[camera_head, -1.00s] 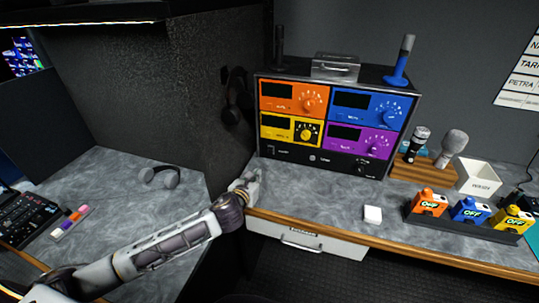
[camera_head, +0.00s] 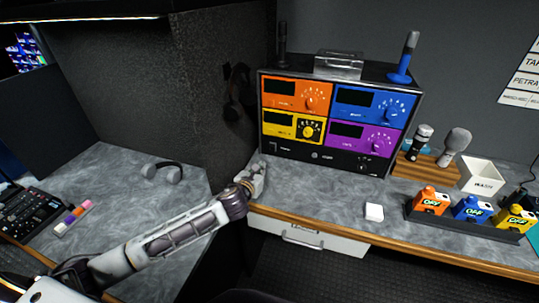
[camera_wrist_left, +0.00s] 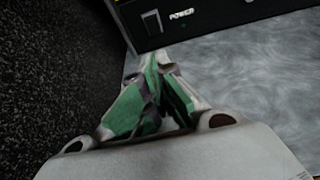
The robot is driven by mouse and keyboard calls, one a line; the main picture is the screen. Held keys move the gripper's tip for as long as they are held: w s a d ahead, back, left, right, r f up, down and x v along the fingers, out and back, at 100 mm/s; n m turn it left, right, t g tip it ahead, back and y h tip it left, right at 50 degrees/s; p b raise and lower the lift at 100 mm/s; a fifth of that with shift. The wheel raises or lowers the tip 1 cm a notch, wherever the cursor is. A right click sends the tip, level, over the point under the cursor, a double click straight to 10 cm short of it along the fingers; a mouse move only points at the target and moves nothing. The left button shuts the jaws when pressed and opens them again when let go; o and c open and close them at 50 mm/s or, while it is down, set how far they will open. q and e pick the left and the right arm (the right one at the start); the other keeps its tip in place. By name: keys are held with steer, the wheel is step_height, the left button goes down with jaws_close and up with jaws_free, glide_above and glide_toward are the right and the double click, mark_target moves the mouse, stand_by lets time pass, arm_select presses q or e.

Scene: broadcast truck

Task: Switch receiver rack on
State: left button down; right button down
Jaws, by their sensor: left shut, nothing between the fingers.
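The receiver rack (camera_head: 335,125) stands at the back of the grey desk, with orange, blue, yellow and purple modules whose displays are dark. Its black bottom strip carries a power switch at the left end; in the left wrist view this rocker switch (camera_wrist_left: 151,23) sits beside the word POWER. My left gripper (camera_head: 258,168) is at the rack's lower left corner. In the left wrist view its fingertips (camera_wrist_left: 160,60) are together, empty, just below and in front of the switch, and contact cannot be told. My right gripper is not in view.
A dark partition (camera_head: 200,100) stands close left of my left gripper. A white block (camera_head: 374,212), orange, blue and yellow packs marked OFF in a black tray (camera_head: 462,228), microphones and a white box (camera_head: 482,178) lie to the right.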

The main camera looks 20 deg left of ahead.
arm_select(q)
glide_toward(273, 150)
steer(key=f, duration=0.1)
steer(key=w+f, duration=0.1)
steer(key=f, duration=0.1)
steer(key=shift+w+f, duration=0.15)
steer(key=shift+f, duration=0.05)
steer(key=shift+w+d+r, duration=0.1)
steer(key=shift+w+r, duration=0.25)
steer(key=shift+w, duration=0.4)
steer(key=shift+w+r, duration=0.3)
steer(key=shift+w, duration=0.4)
steer(key=shift+w+r, duration=0.2)
steer(key=shift+w, duration=0.2)
